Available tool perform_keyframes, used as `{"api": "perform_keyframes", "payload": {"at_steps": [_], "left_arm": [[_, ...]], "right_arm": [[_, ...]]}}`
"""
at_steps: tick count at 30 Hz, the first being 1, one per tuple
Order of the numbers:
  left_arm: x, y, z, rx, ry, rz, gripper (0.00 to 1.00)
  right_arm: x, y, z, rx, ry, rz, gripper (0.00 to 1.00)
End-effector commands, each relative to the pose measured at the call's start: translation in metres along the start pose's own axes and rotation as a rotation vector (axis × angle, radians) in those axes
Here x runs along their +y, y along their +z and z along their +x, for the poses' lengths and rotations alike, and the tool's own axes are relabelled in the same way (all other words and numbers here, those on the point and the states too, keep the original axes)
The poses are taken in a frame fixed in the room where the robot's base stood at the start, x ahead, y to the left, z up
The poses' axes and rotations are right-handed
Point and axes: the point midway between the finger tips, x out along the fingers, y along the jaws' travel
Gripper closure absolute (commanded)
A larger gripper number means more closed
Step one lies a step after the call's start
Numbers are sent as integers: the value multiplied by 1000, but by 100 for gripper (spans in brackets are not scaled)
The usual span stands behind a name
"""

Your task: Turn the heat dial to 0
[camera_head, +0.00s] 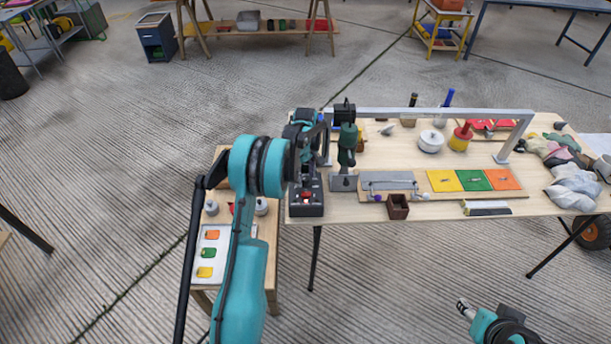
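A black control box (306,208) with a small red lit spot stands at the left end of the wooden table. The heat dial cannot be made out clearly; if it is on this box, my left gripper may be covering it. My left gripper (308,172) points down just above the back part of the box. Its fingers are small and dark here, so I cannot tell whether they are open or touch anything. A green-handled tool (347,145) stands just right of the gripper. Part of my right arm (490,325) shows at the bottom right; its finger state is unclear.
A grey metal frame (430,112) spans the table's back. Yellow, green and orange panels (475,180), a small brown box (398,207) and crumpled cloths (572,185) lie to the right. A low side table (262,228) stands at the left, under my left arm.

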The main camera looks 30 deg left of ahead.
Motion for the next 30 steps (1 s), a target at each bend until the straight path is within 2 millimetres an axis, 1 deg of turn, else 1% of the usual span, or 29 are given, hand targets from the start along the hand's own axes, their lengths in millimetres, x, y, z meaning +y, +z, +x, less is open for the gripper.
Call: {"api": "perform_keyframes", "payload": {"at_steps": [2,5,8,15,18,21,25,30], "left_arm": [[0,0,-1,0,0,0,51],[0,0,-9,0,0,0,51],[0,0,-25,0,0,0,51],[0,0,-78,0,0,0,51],[0,0,-96,0,0,0,51],[0,0,-109,0,0,0,51],[0,0,-118,0,0,0,51],[0,0,-120,0,0,0,51]], "right_arm": [[0,0,0,0,0,0,53],[0,0,0,0,0,0,53],[0,0,0,0,0,0,53],[0,0,0,0,0,0,53],[0,0,0,0,0,0,53],[0,0,0,0,0,0,53],[0,0,0,0,0,0,53],[0,0,0,0,0,0,53]]}}
